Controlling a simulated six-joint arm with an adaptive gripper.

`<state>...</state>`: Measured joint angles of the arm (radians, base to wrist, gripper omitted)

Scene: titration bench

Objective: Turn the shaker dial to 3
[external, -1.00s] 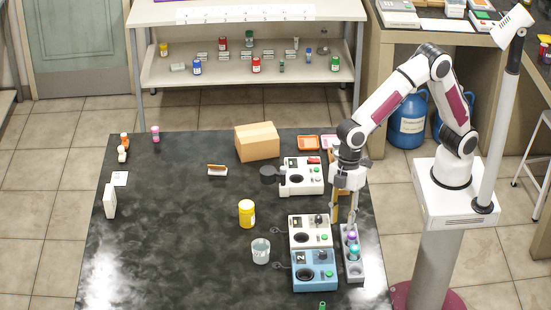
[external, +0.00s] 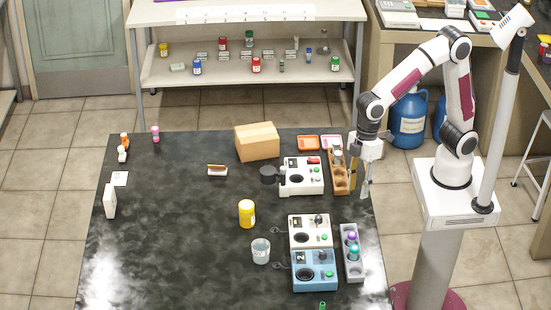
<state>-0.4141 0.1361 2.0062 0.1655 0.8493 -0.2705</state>
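Three bench devices with round dark wells stand on the right side of the dark table: a white one (external: 303,188) at the back, a white one (external: 299,226) in the middle and a blue one (external: 302,283) marked 2 in front. I cannot tell which is the shaker, nor read any dial setting. A dark knob (external: 318,220) shows on the middle device. My gripper (external: 366,194) points down at the table's right edge, right of the wooden rack, apart from all devices. Its fingers overlap from this side, so their opening is unclear. I see nothing held.
A wooden rack (external: 341,182) stands beside the back device. A grey rack (external: 354,272) with purple- and teal-capped items stands right of the front devices. A yellow jar (external: 246,213), a beaker (external: 260,250) and a cardboard box (external: 257,140) stand further left. The table's left middle is clear.

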